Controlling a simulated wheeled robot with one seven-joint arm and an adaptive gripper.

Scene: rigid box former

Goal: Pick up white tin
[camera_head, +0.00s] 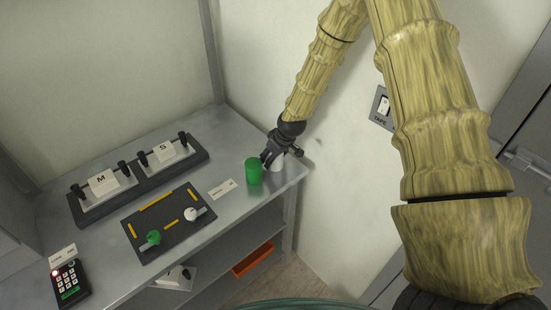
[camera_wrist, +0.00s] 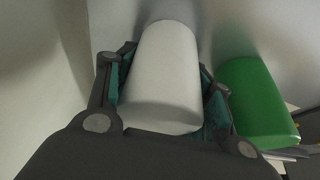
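The white tin (camera_wrist: 163,75) stands between the two fingers of my gripper (camera_wrist: 165,100) in the wrist view. The teal finger pads lie along both sides of it; a narrow gap seems to show at the left, and I cannot tell whether both pads touch. In the head view my gripper (camera_head: 272,158) is at the far right corner of the metal bench, and a small part of the white tin (camera_head: 277,164) shows beside it. A green tin (camera_wrist: 258,100) stands close to the right finger, and also shows in the head view (camera_head: 254,171).
The bench (camera_head: 215,222) carries a dark panel (camera_head: 172,226) with green and white knobs, a tray with blocks marked M (camera_head: 102,182) and S (camera_head: 164,151), and a keypad (camera_head: 70,284). A wall rises close behind my gripper. An orange bin (camera_head: 253,259) is on the shelf below.

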